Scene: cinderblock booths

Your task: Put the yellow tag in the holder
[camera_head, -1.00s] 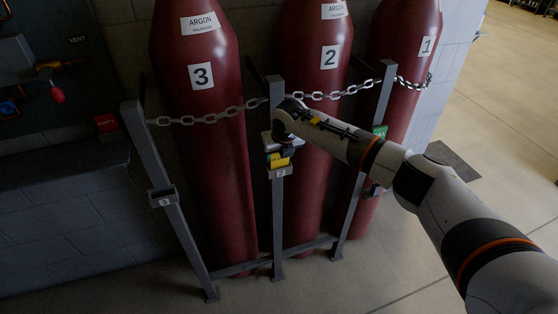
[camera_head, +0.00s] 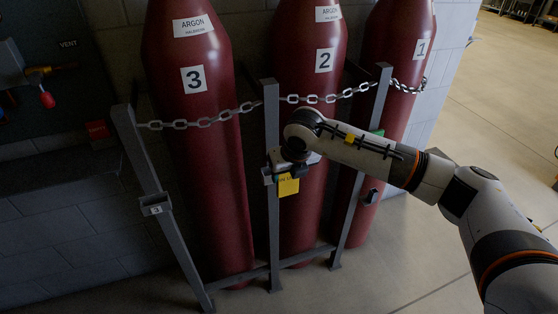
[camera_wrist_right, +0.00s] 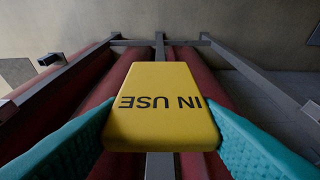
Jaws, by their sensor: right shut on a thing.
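The yellow tag (camera_head: 288,186) is in my right gripper (camera_head: 284,171), in front of the middle post of the cylinder rack. In the right wrist view the yellow tag (camera_wrist_right: 163,115) lies between two teal fingers, with "IN USE" upside down. The grey holder (camera_head: 268,177) on the middle post is partly hidden by the gripper and tag. The tag hangs to its right; I cannot tell whether they touch. Another holder (camera_head: 155,205), marked 3, is on the left post. A dark holder (camera_head: 371,196) is on the right post. My left gripper is not in view.
Three dark red argon cylinders, number 3 (camera_head: 191,130), number 2 (camera_head: 310,115) and number 1 (camera_head: 405,50), stand behind a chain (camera_head: 200,121). A green tag (camera_head: 378,133) and a red tag (camera_head: 97,130) are nearby. Open floor (camera_head: 500,130) lies to the right.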

